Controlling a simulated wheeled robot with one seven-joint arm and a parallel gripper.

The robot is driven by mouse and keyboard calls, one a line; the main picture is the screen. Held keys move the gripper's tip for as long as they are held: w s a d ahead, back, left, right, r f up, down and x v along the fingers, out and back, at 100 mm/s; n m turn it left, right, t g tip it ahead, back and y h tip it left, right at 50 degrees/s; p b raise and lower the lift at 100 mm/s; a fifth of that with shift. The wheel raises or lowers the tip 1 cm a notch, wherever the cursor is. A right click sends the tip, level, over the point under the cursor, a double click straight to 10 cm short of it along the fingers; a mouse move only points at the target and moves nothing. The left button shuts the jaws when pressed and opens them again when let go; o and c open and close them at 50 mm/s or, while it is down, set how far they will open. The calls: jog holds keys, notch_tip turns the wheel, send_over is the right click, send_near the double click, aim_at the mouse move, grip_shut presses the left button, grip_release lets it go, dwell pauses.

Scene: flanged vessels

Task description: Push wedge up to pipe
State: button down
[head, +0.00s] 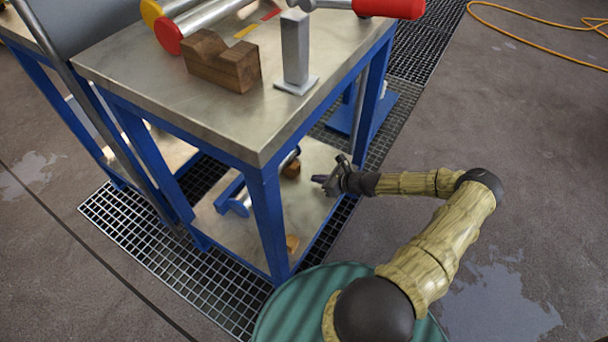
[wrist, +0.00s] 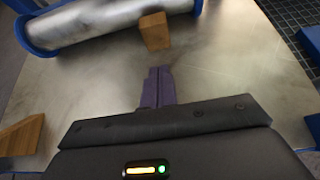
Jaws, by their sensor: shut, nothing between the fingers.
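A grey pipe with blue flanges (wrist: 95,22) lies across the top left of the wrist view. In the head view its blue flange (head: 236,197) shows on the lower shelf, the rest partly hidden by the table leg. A wooden wedge (wrist: 154,32) stands at the pipe's near side; I cannot tell whether they touch. It also shows in the head view (head: 292,169). My gripper (wrist: 158,72) is shut and empty, pointing at this wedge with a small gap; in the head view it is at the shelf's right side (head: 318,179). A second wooden wedge (wrist: 22,137) sits lower left, apart from the pipe.
The metal lower shelf (wrist: 230,65) is bare around my fingers. A blue table leg (head: 268,220) and the tabletop (head: 170,100) above bound the shelf. On top are a wooden V-block (head: 220,65), a grey upright post (head: 295,50) and a red-handled tool (head: 388,8).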

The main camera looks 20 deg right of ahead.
jog(key=shift+s+d, duration=0.45)
jog(key=shift+s, duration=0.2)
jog(key=p+v, duration=0.7)
jog(key=v, duration=1)
jog(key=shift+s+p, duration=0.15)
jog(key=shift+p, duration=0.15)
jog(key=shift+d, duration=0.1)
